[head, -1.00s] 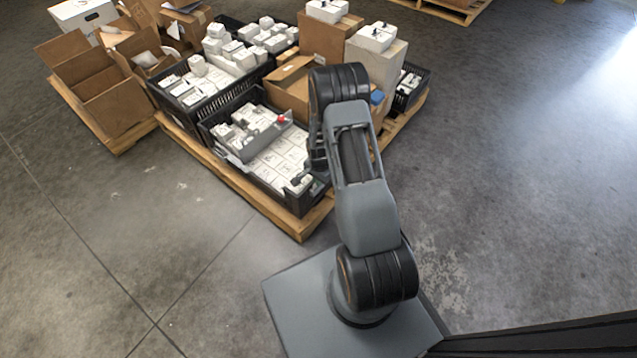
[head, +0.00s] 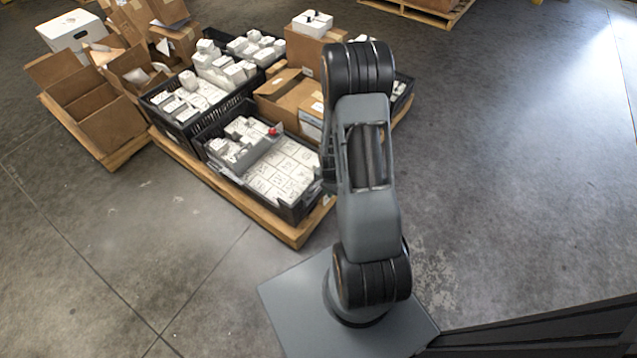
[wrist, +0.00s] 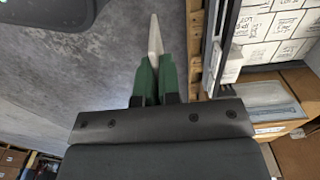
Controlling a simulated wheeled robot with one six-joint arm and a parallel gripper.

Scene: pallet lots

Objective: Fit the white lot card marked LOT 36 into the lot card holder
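In the wrist view my gripper (wrist: 155,62) has two green fingers closed on a thin white card (wrist: 155,36). The card is seen nearly edge-on and sticks out past the fingertips, so its marking cannot be read. It is held in the air, with grey floor and the pallet edge behind it. In the head view my gripper and the card are hidden behind my arm. A flat grey-blue, sleeve-like panel (wrist: 268,104) lies on a cardboard box at the right of the wrist view; I cannot tell whether it is the lot card holder.
A black crate (head: 296,213) of white boxes stands on a wooden pallet (head: 290,236), with a second crate (head: 160,118) behind it. A cardboard box (head: 282,97) stands beside them. Open cartons (head: 108,118) are at the left. Floor is clear at front left and right.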

